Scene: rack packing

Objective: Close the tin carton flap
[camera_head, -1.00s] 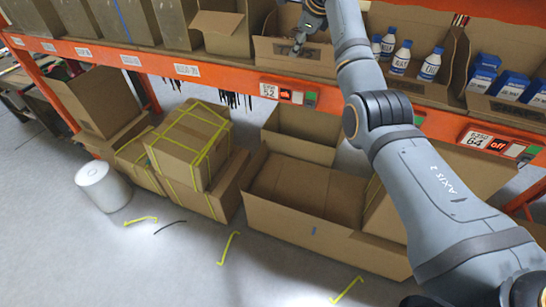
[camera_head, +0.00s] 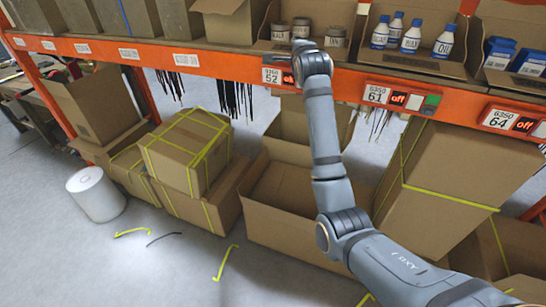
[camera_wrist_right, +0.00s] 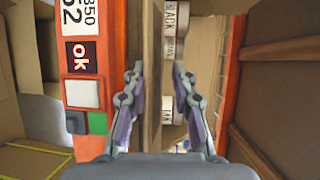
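The tin carton (camera_head: 261,44) stands open on the orange shelf in the head view, with several grey tins (camera_head: 335,38) inside. My right gripper is mostly hidden behind its own wrist there, at the carton's front edge by label 52. In the right wrist view the right gripper (camera_wrist_right: 159,67) is open, its fingers apart. A narrow cardboard edge (camera_wrist_right: 151,85) of the carton lies between the fingers, with tins (camera_wrist_right: 172,50) just beyond. I cannot tell whether either finger touches it. My left gripper is not in view.
A carton of white bottles (camera_head: 411,38) and one of blue boxes (camera_head: 530,62) stand to the right on the shelf. The orange shelf beam (camera_head: 225,65) carries labels and buttons. Open and strapped cartons (camera_head: 186,150) fill the floor below. A white roll (camera_head: 97,193) stands at left.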

